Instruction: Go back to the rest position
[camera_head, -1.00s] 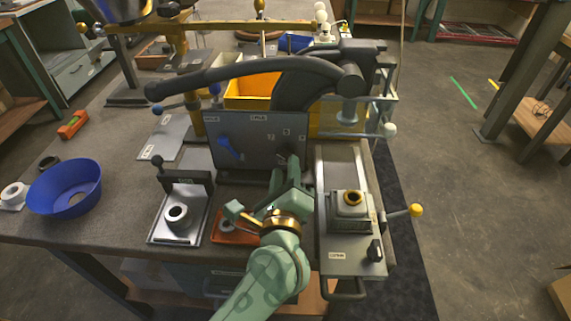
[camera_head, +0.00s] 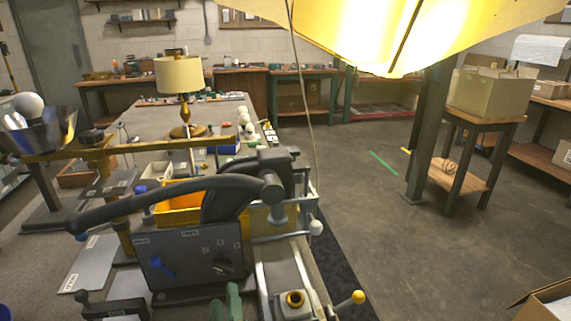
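My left gripper (camera_head: 232,302) shows only as green finger parts at the bottom edge of the head view. It is just in front of the dark upright panel (camera_head: 195,258) with the blue lever, left of the metal slide fixture. The rest of the gripper and its arm are below the frame, and the gap between the fingers is not clear. No held thing is seen. My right gripper is not in view.
A black lever arm (camera_head: 150,200) spans the bench above the panel. A yellow-knobbed handle (camera_head: 357,297) juts out at the right bench edge. A finished lamp (camera_head: 181,85) stands farther back. A large yellow shape (camera_head: 400,35) hangs close overhead.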

